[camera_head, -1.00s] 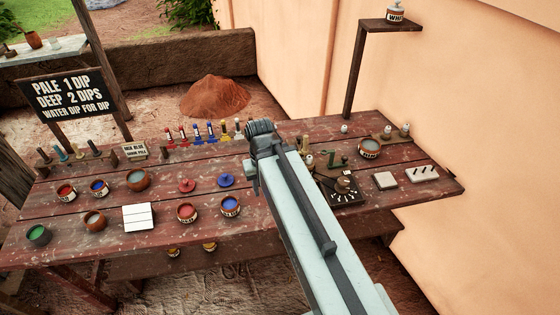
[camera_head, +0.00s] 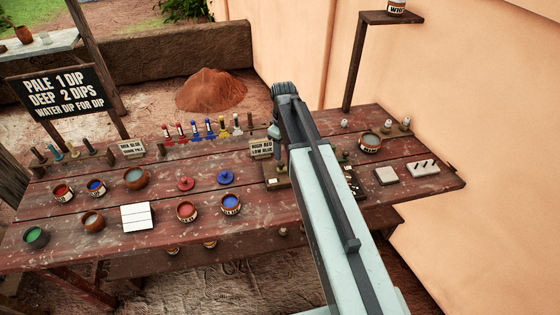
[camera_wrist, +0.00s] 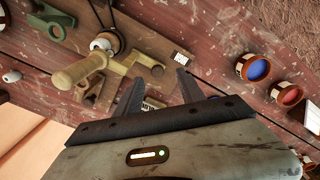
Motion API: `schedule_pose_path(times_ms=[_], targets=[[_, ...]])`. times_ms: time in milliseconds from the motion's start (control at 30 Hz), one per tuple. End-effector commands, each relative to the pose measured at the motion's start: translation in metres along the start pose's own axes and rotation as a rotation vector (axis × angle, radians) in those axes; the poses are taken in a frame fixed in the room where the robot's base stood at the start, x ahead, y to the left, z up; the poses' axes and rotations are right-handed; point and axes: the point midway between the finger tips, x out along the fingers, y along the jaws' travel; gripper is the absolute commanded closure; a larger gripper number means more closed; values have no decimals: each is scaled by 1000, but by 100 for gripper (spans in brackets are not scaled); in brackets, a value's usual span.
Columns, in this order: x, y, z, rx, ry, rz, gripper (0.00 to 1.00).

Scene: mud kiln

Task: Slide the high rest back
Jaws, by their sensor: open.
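My gripper (camera_wrist: 158,88) is open, with nothing between its two dark jaws. In the wrist view the jaws point at a wooden fixture with a tan metal piece (camera_wrist: 145,70) and a yellowish handle (camera_wrist: 80,72) on it, which lie left of and around the left jaw tip. I cannot tell which part is the high rest. In the head view the wooden fixture (camera_head: 274,184) shows left of my arm, which hides much of it.
A sign (camera_head: 261,149) stands behind the fixture. Blue and red pots (camera_head: 231,204) (camera_head: 187,212) and a white tile (camera_head: 137,217) lie to the left.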

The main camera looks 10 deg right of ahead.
Motion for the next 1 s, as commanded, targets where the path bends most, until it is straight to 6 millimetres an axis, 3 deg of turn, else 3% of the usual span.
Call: schedule_pose_path(times_ms=[67,267,467,733,1000], targets=[[0,10,-12,-39,0,0,54],[3,9,-12,-57,0,0,54],[27,8,-12,-56,0,0,54],[74,8,-13,-56,0,0,54],[78,8,-13,-56,0,0,54]])
